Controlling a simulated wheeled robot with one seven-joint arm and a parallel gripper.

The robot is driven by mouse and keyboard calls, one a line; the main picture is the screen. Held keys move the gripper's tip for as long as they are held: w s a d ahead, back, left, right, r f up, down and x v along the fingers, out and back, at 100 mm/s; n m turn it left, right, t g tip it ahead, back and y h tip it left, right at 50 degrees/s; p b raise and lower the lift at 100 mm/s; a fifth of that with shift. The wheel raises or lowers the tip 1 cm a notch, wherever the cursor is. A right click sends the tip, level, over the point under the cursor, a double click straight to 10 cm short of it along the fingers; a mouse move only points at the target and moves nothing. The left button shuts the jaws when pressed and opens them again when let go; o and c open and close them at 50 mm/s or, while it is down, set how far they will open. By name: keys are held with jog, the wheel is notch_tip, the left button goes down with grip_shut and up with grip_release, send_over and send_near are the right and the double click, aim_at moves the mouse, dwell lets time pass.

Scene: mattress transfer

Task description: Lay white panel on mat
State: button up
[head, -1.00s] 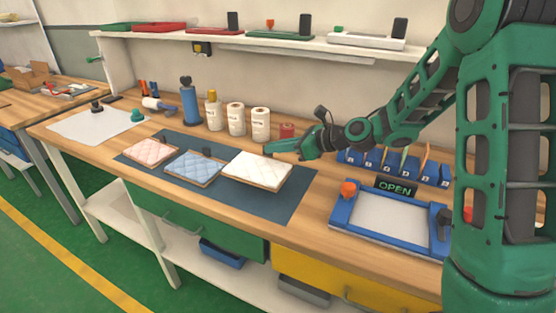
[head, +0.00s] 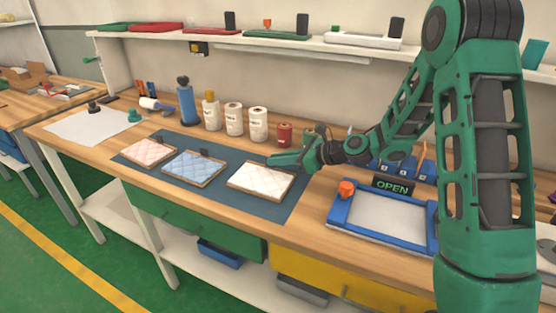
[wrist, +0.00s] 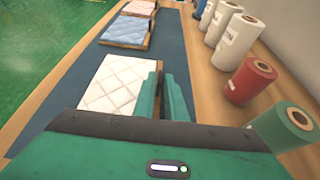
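The white quilted panel (head: 261,182) lies flat on the dark blue-grey mat (head: 268,208), at the right of the row. It also shows in the wrist view (wrist: 108,90), left of my fingers. My gripper (head: 277,160) is low at the panel's back edge in the head view.
A blue panel (head: 194,168) and a pink panel (head: 150,152) lie on the mat to the left. White rolls (head: 258,124) and a red roll (head: 285,135) stand behind the mat. A blue-framed tray (head: 385,239) with an OPEN sign (head: 393,187) is on the right.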

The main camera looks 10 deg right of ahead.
jog(key=shift+o, duration=0.8)
jog(key=shift+r, duration=0.15)
jog(key=v, duration=1.2)
jog(key=shift+s, duration=0.15)
